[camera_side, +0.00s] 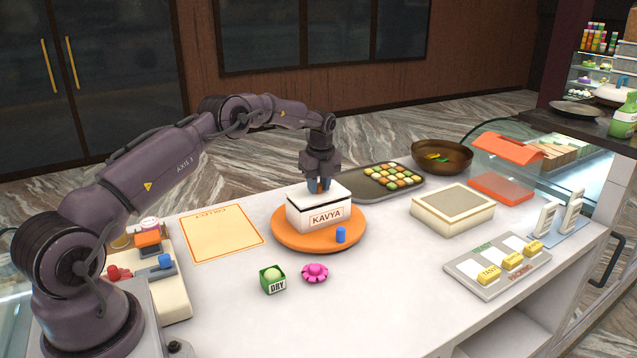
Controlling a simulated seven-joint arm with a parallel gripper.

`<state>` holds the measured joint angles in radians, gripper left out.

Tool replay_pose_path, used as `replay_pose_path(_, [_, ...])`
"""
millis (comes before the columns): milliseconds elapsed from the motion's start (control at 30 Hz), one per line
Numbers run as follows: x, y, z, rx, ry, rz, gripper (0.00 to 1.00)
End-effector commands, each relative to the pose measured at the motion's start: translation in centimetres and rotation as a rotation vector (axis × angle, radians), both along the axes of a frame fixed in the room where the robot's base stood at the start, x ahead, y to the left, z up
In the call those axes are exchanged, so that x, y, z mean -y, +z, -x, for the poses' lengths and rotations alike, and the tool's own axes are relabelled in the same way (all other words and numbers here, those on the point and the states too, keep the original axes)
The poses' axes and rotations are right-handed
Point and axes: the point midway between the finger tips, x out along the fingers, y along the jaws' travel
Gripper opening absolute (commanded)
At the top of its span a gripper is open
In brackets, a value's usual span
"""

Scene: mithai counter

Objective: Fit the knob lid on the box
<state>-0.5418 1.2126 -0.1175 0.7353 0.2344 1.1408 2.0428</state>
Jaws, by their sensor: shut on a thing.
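The white box (315,216), labelled KAVYA on its front, sits on a round orange turntable (283,236). A white lid (330,197) lies over the box top. A thin dark line shows between lid and box at the left, so I cannot tell whether the lid is fully seated or slightly raised. My gripper (319,187) points straight down over the lid's middle, shut on its knob. The knob is hidden between the fingers.
A blue peg (340,235) stands at the turntable's front. A green DRY box (272,279) and pink flower piece (315,272) lie in front. A sweets tray (412,191) is behind right, a beige-topped box (451,215) right. A yellow sheet (222,240) lies left.

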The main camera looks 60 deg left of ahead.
Motion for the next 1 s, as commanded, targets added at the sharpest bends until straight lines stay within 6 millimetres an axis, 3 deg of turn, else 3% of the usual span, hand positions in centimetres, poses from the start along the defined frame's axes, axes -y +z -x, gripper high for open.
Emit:
replay_pose_path(967, [-0.01,-0.54,0.00,0.001,0.000,0.000,0.03])
replay_pose_path(1000, [-0.01,-0.54,0.00,0.001,0.000,0.000,0.35])
